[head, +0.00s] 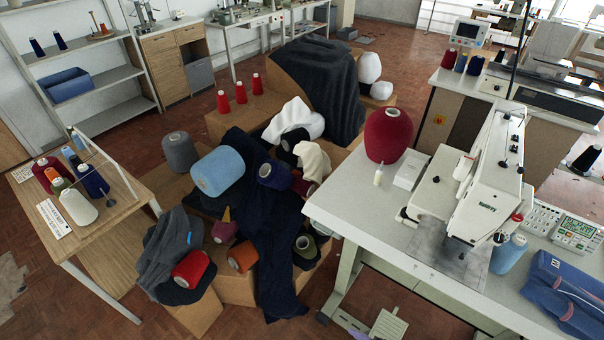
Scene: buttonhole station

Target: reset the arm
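Neither of my grippers nor either of my arms shows in the head view, so I cannot see whether they are open or shut. A white buttonhole sewing machine (487,180) stands on the pale table (350,205) at the right. A large dark red yarn cone (388,134) stands at that table's back left corner. A small white bottle (378,176) and a white box (410,172) are beside it.
Cardboard boxes (237,287) heaped with dark cloth and yarn cones fill the middle floor. A wooden table (100,225) with several cones stands left. A blue yarn cone (508,254), a control panel (574,234) and folded blue cloth (562,295) crowd the right table's right side.

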